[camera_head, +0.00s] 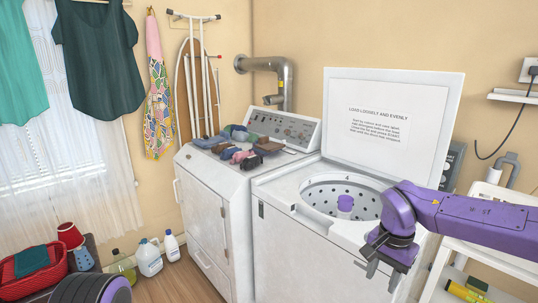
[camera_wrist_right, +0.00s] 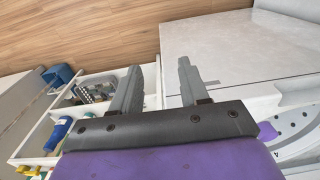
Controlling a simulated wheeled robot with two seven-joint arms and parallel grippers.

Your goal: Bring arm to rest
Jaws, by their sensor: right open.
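My purple right arm (camera_head: 480,220) comes in from the right in the head view and reaches over the front right corner of the washer. Its gripper (camera_head: 381,276) points downward in front of the washer's right side, with nothing between the fingers. In the right wrist view the gripper (camera_wrist_right: 159,75) shows two grey fingers spread apart, with wood floor and the edge of a white cabinet beyond them. A purple and dark rounded part at the bottom left of the head view seems to be mine. My left gripper does not show.
The top-loading washer (camera_head: 300,262) has its lid (camera_head: 392,125) raised. Folded clothes lie on the dryer (camera_head: 207,215) beside it. A white shelf cart (camera_head: 490,255) stands close at right. Bottles (camera_head: 149,260) and a red basket (camera_head: 30,278) are at lower left.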

